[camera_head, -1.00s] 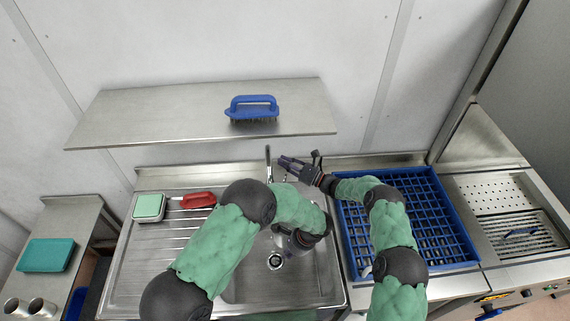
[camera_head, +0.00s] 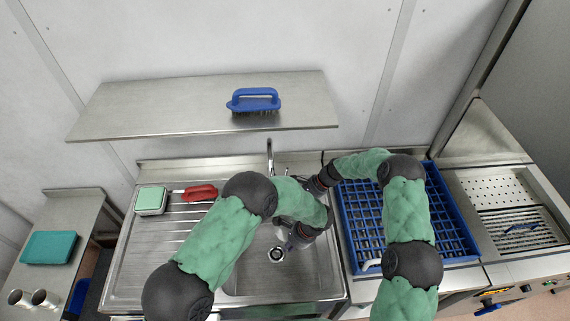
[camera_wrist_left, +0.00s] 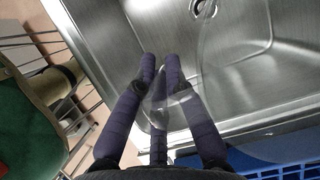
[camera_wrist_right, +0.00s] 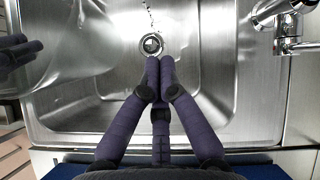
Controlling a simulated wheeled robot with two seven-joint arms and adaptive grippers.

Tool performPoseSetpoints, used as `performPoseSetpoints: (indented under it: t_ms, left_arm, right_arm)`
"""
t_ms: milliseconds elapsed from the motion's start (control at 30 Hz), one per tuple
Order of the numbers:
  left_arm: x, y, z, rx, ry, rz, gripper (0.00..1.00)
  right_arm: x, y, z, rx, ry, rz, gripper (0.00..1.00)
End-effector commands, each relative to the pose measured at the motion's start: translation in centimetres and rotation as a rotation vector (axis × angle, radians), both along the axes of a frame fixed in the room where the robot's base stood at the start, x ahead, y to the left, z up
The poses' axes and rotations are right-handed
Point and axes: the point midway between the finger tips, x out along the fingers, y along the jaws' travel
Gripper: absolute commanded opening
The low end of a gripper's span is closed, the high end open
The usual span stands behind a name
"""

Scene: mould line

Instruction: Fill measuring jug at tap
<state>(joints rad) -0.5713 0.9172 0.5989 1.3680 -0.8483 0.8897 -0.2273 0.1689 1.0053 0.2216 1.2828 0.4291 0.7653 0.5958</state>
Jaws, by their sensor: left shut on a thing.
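The clear measuring jug (camera_wrist_left: 185,105) is see-through and faint in the left wrist view. My left gripper (camera_wrist_left: 161,62) is shut on it, over the sink basin. In the right wrist view the jug (camera_wrist_right: 85,45) shows at the left, beside my left fingers. The tap (camera_head: 269,155) stands at the back of the sink; its chrome body (camera_wrist_right: 286,28) is at the upper right of the right wrist view. My right gripper (camera_wrist_right: 160,65) has its fingertips together, with nothing seen between them, over the basin. Water level in the jug cannot be told.
The sink basin (camera_head: 240,288) has a round drain (camera_head: 276,254). A blue rack (camera_head: 455,235) stands right of the sink. A red-handled brush (camera_head: 200,192) and a green-topped sponge (camera_head: 151,200) lie on the drainboard. A blue brush (camera_head: 254,100) sits on the wall shelf (camera_head: 150,112).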

Motion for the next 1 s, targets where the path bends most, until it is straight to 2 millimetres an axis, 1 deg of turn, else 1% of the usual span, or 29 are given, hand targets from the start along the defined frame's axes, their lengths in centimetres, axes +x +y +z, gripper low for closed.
performPoseSetpoints:
  t_ms: [100, 233, 367, 467, 567, 733, 867, 1000]
  left_arm:
    - [0.0, 0.0, 0.0, 0.000, 0.000, 0.000, 0.00]
    - [0.0, 0.0, 0.0, 0.000, 0.000, 0.000, 0.00]
    - [0.0, 0.0, 0.0, 0.000, 0.000, 0.000, 0.00]
    - [0.0, 0.0, 0.0, 0.000, 0.000, 0.000, 0.00]
    - [0.0, 0.0, 0.0, 0.000, 0.000, 0.000, 0.00]
    - [0.0, 0.0, 0.0, 0.000, 0.000, 0.000, 0.00]
    - [0.0, 0.0, 0.0, 0.000, 0.000, 0.000, 0.00]
    - [0.0, 0.0, 0.0, 0.000, 0.000, 0.000, 0.00]
  right_arm:
    - [-0.3, -1.8, 0.1, -0.125, -0.060, 0.086, 0.00]
    - [-0.2, -3.5, 0.7, -0.251, -0.138, 0.188, 0.00]
    - [0.4, -4.6, 2.1, -0.366, -0.229, 0.297, 0.00]
    - [1.0, -4.9, 3.6, -0.446, -0.307, 0.388, 0.00]
    - [1.9, -4.9, 5.5, -0.520, -0.391, 0.482, 0.00]
    - [3.3, -4.0, 9.2, -0.633, -0.544, 0.645, 0.00]
    - [4.3, -2.6, 12.5, -0.707, -0.670, 0.769, 0.00]
    - [5.0, -0.8, 15.8, -0.771, -0.800, 0.892, 0.00]
